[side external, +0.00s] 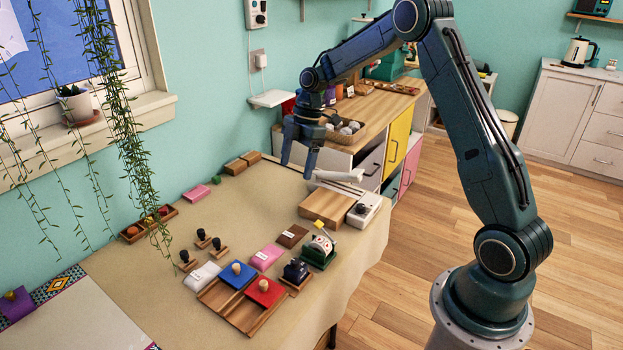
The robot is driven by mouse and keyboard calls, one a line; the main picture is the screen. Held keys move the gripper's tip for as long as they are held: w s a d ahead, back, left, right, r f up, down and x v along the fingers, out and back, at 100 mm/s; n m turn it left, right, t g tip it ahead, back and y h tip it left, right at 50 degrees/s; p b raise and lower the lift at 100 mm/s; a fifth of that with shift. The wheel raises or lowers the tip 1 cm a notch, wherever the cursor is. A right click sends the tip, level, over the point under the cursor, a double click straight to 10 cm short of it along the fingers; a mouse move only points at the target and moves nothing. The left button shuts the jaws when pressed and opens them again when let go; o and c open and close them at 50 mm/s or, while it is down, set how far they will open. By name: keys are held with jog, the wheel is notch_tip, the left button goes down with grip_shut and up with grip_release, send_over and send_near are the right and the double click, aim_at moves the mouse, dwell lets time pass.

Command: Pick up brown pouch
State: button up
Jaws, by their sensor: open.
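A small flat brown piece with a white label (292,236), which looks like the brown pouch, lies on the cloth-covered table (225,220) near its middle. It sits just behind a pink labelled piece (266,257) and left of a dark green device. Two other brown blocks, one of them here (235,167), lie at the table's far edge, so the name could also fit them. My gripper (296,169) is open and points down above the far end of the table, behind and well above the labelled brown piece. Nothing shows between its fingers.
A wooden tray (240,312) holds blue and red knobbed pads. A white labelled piece (202,276) and several black-handled stamps (203,238) are to the left. The green device (319,250) stands close right of the brown piece. A wooden box (326,208) and white scale (364,211) are behind.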

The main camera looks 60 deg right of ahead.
jog(key=w+d+f+n+y, duration=0.1)
jog(key=d+f+n, duration=0.2)
jog(key=f, duration=0.7)
jog(key=shift+w+d+g, duration=0.35)
jog(key=shift+d+g, duration=0.05)
jog(key=shift+d, duration=0.25)
jog(key=shift+f, duration=0.2)
send_over(290, 234)
jog(key=d, duration=0.3)
jog(key=shift+a+f, duration=0.15)
jog(key=shift+f, duration=3.75)
jog(key=shift+x, duration=2.55)
jog(key=c, duration=1.1)
